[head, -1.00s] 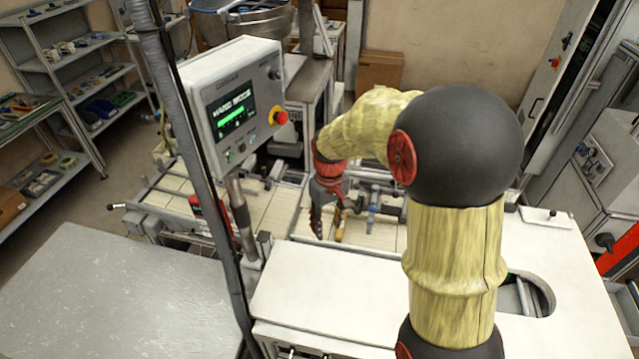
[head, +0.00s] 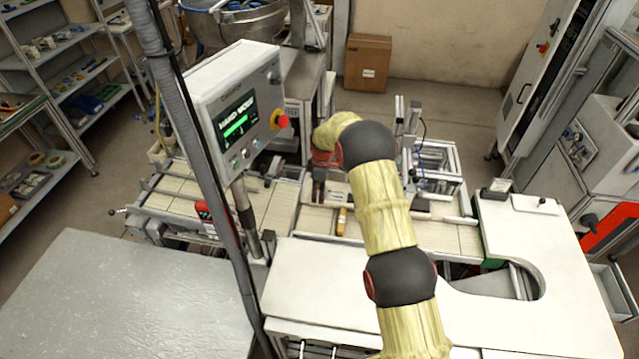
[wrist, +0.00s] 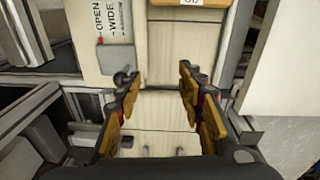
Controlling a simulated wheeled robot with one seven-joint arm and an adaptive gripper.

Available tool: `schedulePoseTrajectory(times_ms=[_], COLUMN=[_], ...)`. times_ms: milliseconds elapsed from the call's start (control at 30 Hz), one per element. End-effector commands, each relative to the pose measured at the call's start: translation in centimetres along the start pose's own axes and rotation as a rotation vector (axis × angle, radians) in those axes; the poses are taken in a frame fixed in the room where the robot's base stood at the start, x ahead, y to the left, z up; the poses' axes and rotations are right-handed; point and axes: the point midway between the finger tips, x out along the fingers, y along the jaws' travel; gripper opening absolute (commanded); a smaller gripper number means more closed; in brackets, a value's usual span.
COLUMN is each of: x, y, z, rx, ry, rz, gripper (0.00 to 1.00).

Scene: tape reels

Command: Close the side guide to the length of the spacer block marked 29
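My gripper (wrist: 161,76) is open in the wrist view, its two dark and yellow fingers apart over a cream surface, with nothing between the tips. A narrow yellow block (head: 341,222) also shows on the conveyor in the head view.
A label reading "OPEN WIDE" (wrist: 112,20) lies beside a grey plate (wrist: 116,59) with a dark knob, left of my fingers. A control panel (head: 238,115) on a post stands left. A white machine top (head: 330,285) lies in front. A cardboard box (head: 368,62) stands behind.

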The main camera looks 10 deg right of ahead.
Motion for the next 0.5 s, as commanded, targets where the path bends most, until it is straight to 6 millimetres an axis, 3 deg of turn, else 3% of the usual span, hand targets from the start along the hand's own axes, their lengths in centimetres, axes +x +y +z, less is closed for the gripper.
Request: schedulePoseTrajectory(times_ms=[100,200,500], x=[-2.1,-3.1,-3.0], y=[3.4,4.8,5.2], z=[-1.3,-1.9,-2.0], rx=[-0.161,-0.298,-0.544], ry=[0.021,0.024,0.012], rz=[0.072,0.108,0.123], gripper=[0.39,0.39,0.39])
